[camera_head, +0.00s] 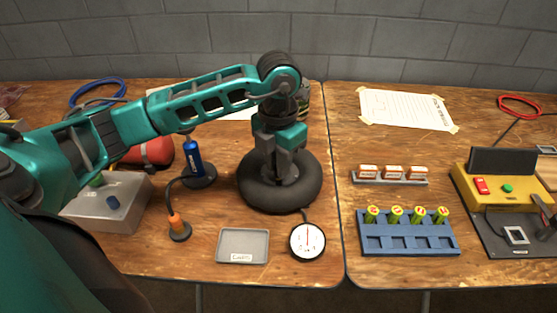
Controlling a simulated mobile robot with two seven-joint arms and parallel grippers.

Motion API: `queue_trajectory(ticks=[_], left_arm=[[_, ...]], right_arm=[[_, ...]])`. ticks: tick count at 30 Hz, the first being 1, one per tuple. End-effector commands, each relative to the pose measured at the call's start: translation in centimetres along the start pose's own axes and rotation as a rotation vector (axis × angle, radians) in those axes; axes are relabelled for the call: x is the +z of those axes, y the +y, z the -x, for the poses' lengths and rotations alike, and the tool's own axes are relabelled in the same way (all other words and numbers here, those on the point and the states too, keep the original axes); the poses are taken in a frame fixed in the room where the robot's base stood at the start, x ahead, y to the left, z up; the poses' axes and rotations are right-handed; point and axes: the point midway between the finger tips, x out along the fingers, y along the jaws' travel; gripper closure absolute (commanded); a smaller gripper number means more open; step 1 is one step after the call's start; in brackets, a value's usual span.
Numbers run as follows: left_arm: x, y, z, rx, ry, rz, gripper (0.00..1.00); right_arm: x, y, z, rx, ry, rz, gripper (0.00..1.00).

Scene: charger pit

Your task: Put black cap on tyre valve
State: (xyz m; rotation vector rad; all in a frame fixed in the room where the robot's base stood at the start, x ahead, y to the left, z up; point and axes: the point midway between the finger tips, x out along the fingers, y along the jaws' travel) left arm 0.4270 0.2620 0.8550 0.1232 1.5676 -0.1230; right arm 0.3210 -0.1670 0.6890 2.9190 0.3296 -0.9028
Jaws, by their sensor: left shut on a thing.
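The black tyre (258,200) lies flat on the left table, near its right edge. My left gripper (280,178) points down over the middle of the tyre, its fingers reaching to the hub. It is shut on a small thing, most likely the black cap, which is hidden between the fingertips. The tyre valve is hidden behind the gripper, so I cannot tell whether cap and valve touch. The grey labelled tray (243,259) in front of the tyre looks empty. My right gripper is not in view.
A round gauge (307,242) stands close in front of the tyre. On the right table are a blue battery rack (408,243) and a yellow charger (477,200).

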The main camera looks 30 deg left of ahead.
Motion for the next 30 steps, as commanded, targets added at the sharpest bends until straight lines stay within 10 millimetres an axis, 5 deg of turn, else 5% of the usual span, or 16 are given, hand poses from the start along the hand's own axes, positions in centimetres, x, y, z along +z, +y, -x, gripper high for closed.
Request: queue_trajectory(ticks=[9,10,18,30], left_arm=[[-0.01,0.02,-0.59,0.0,0.0,0.0,1.0],[-0.01,0.02,-0.55,0.0,0.0,0.0,0.78],[-0.01,0.02,-0.53,0.0,0.0,0.0,0.52],[0.0,0.01,-0.52,0.0,0.0,0.0,0.51]], right_arm=[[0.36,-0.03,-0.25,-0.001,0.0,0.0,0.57],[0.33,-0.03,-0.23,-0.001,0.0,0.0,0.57],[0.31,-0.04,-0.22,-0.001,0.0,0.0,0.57],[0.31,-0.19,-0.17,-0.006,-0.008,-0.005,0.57]])
